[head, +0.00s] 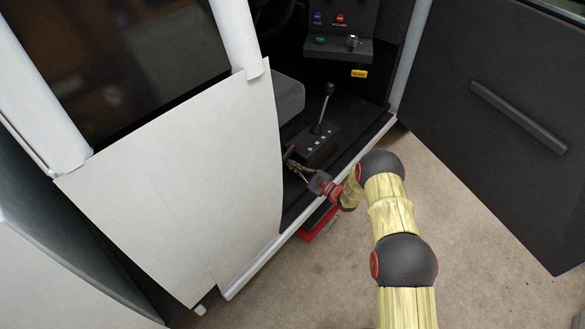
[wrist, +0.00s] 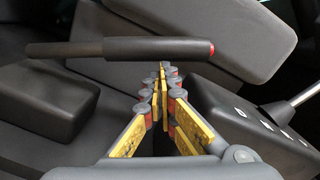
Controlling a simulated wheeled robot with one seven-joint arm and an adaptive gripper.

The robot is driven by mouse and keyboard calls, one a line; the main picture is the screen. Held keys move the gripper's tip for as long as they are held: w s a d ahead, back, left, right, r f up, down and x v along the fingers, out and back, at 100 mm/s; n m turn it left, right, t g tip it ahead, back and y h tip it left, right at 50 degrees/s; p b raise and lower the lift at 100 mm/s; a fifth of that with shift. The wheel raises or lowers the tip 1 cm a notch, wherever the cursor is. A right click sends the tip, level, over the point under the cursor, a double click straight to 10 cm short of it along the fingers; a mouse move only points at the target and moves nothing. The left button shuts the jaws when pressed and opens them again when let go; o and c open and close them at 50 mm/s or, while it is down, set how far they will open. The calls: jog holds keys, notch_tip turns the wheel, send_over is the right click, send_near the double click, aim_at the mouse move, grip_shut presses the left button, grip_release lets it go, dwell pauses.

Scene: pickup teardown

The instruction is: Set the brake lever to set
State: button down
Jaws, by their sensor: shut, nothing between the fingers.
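The brake lever (wrist: 150,47) shows in the wrist view as a dark bar with a thicker black grip and a red end. It lies nearly level across the upper picture. My gripper (wrist: 160,72) is shut and empty, its fingertips just below the grip in that picture. I cannot tell whether they touch it. In the head view my gripper (head: 292,166) reaches into the cab beside the shifter box, and the lever is mostly hidden behind the door edge and my fingers. The lever's set mark is not visible.
The shifter box (head: 318,148) with its upright stick stands right of the gripper; the box shows in the wrist view too (wrist: 245,125). A grey seat (head: 287,97) is behind. A white door panel (head: 190,190) stands at left. A red object (head: 315,222) lies below the sill.

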jog(key=s+a+r+n+p, duration=0.1)
jog(key=s+a+r+n, duration=0.1)
jog(key=r, duration=0.6)
jog(key=shift+s+a+n+p, duration=0.4)
jog(key=shift+s+n, duration=0.25)
jog(key=shift+n, duration=0.55)
jog(key=w+d+f+b, duration=0.2)
jog(key=d+f+b, duration=0.1)
jog(key=shift+b, duration=0.3)
jog(key=p, duration=0.3)
send_near(286, 156)
jog(key=v, duration=0.3)
jog(key=shift+w+d+r, duration=0.1)
jog(key=shift+d+r, duration=0.05)
jog(key=shift+r, duration=0.05)
